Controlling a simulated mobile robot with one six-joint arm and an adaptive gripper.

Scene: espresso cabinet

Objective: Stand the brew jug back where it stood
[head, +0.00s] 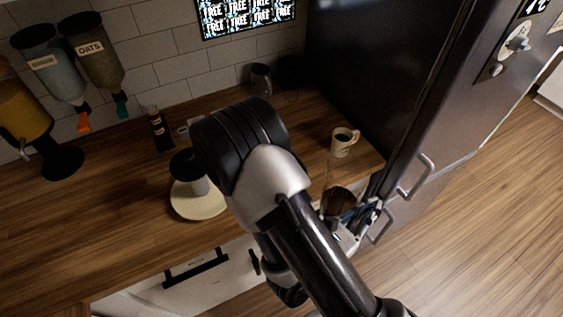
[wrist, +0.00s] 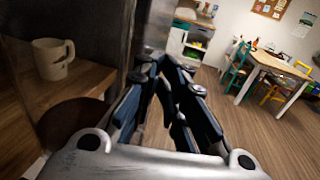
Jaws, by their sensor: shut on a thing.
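A dark brown rounded vessel, which looks like the brew jug (head: 338,201), shows at the counter's front right edge in the head view, partly behind my arm. In the wrist view the brew jug (wrist: 68,124) is a dark brown round shape just left of my fingers. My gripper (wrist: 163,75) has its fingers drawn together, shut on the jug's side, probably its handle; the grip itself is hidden. In the head view my gripper (head: 368,214) is beside the jug, at the counter's edge. Whether the jug touches the counter, I cannot tell.
A cream mug (head: 342,143) stands behind the jug, near the dark fridge (head: 380,80). A round cream plate (head: 198,207) bears a grey, dark-topped object left of my arm. A dark bottle (head: 159,130) and grey cup (head: 261,79) stand farther back. The left counter is mostly clear.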

